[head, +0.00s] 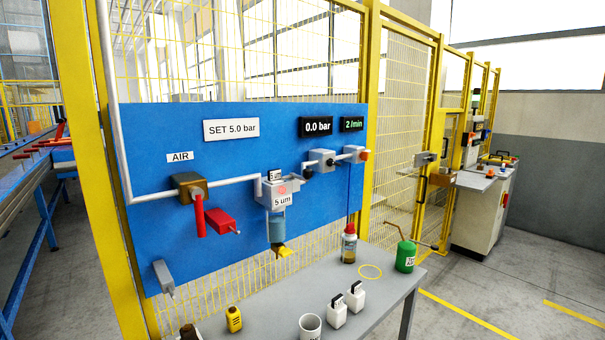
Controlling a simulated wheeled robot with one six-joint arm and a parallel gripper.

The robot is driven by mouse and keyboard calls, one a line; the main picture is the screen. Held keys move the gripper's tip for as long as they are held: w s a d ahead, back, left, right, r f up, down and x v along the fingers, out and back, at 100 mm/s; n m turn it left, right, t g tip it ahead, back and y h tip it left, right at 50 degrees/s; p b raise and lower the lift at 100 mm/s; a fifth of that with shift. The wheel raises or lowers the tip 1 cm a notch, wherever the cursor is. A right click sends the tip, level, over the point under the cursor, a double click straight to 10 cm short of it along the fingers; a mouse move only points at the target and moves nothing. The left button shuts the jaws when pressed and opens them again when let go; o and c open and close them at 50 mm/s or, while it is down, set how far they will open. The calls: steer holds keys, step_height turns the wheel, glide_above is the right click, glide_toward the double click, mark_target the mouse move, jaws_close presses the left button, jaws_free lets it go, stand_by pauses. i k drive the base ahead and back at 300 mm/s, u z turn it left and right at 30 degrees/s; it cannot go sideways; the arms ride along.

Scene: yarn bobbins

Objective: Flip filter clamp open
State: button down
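The filter (267,190) is a grey block marked "5 um" on the blue panel, in the pipe line. A translucent blue-grey bowl (277,226) hangs upright under it. A small yellow part (281,252) sticks out at the bowl's lower end; I cannot tell whether this is the clamp or whether it is open or shut. A faint reddish mark shows on the front of the block. My gripper is not in view.
The blue panel (150,235) also carries a red-handled valve (199,216) and a "0.0 bar" display (317,126). Below, the grey table (270,308) holds a green oil can (405,257), a red-capped bottle (349,248), white containers (337,315), a cup (310,328) and a yellow bottle (234,319).

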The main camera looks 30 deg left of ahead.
mark_target(308, 173)
steer(key=i, duration=0.9)
steer(key=u, duration=2.55)
